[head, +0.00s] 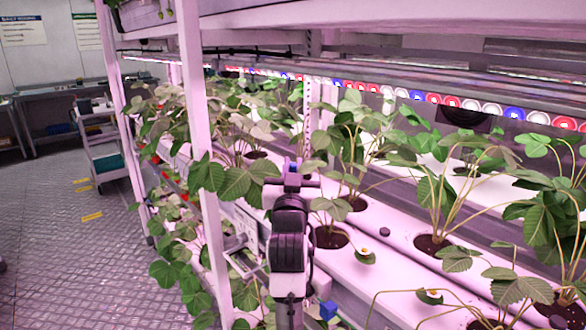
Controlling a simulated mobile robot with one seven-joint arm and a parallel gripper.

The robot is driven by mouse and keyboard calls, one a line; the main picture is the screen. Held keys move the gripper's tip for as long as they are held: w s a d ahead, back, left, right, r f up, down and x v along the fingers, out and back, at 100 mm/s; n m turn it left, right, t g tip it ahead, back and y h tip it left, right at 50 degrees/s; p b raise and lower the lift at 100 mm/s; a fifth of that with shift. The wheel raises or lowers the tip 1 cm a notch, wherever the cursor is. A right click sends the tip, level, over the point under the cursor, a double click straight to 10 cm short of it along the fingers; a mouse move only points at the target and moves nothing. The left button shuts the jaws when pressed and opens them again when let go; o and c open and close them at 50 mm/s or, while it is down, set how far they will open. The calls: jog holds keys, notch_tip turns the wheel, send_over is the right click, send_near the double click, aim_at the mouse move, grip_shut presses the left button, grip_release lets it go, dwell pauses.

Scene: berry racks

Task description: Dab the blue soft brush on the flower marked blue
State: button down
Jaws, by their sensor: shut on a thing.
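My gripper (291,182) is in the middle of the head view, seen from behind at the end of my dark arm. It is shut on what looks like the blue soft brush (292,166), of which only a small blue part shows above the jaws. The brush tip is hidden. I cannot tell which flower is marked blue. A small blue block (327,310) shows low beside my arm.
Leafy strawberry plants (440,190) stand in round holes of the white gutters (385,285). A pink rack post (202,130) stands left of my gripper. A shelf with lights hangs above. The aisle floor (70,260) at left is clear, with a cart (103,150) farther back.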

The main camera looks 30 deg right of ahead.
jog(key=shift+r, duration=0.15)
jog(key=shift+r+p, duration=2.7)
jog(key=shift+r, duration=0.7)
jog(key=shift+f, duration=0.1)
